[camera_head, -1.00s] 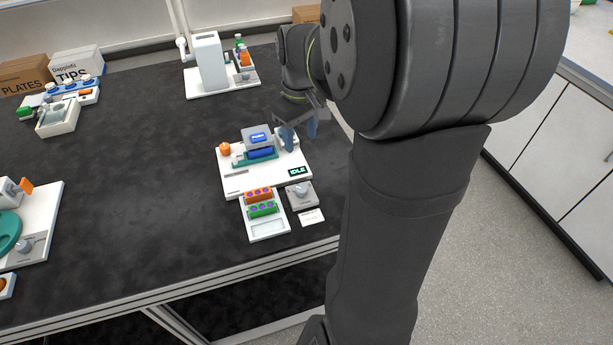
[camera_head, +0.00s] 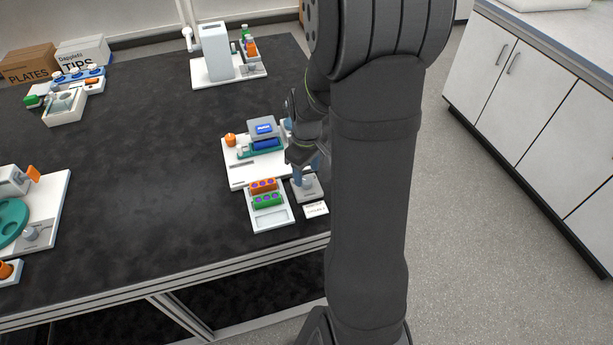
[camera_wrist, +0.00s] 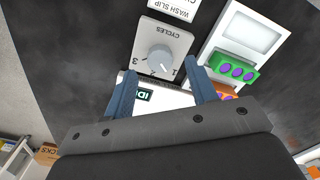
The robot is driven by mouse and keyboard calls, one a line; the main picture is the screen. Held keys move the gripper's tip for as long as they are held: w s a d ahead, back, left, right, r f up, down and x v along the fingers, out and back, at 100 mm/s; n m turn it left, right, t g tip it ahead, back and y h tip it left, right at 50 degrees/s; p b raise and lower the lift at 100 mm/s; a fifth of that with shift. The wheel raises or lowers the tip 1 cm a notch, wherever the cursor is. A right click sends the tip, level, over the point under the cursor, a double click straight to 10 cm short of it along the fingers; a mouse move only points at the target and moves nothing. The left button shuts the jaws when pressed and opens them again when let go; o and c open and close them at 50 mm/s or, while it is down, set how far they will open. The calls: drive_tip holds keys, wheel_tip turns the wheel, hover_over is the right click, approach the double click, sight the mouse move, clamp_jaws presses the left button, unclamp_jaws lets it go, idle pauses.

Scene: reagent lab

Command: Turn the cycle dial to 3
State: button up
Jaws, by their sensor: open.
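The cycle dial is a round grey knob (camera_wrist: 160,59) on a light grey block labelled CYCLES (camera_wrist: 178,38). In the wrist view its light pointer line slants to the lower right, towards the printed 1. A 3 is printed at the lower left. The knob also shows in the head view (camera_head: 307,181), in front of the white device base. My gripper (camera_wrist: 161,70) is open and empty. Its two blue fingers are spread, with the knob between and just beyond their tips in the picture. I see no finger touching it. In the head view my gripper (camera_head: 308,168) is just above the dial, partly behind my arm.
A tray (camera_head: 272,219) with orange and green tube racks stands left of the dial. A wash slip card (camera_head: 315,209) lies in front of it. The white device base (camera_head: 235,178) with a small screen is behind.

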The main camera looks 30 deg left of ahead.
sight(306, 180)
drive_tip(key=shift+f, duration=1.5)
drive_tip(key=c, duration=1)
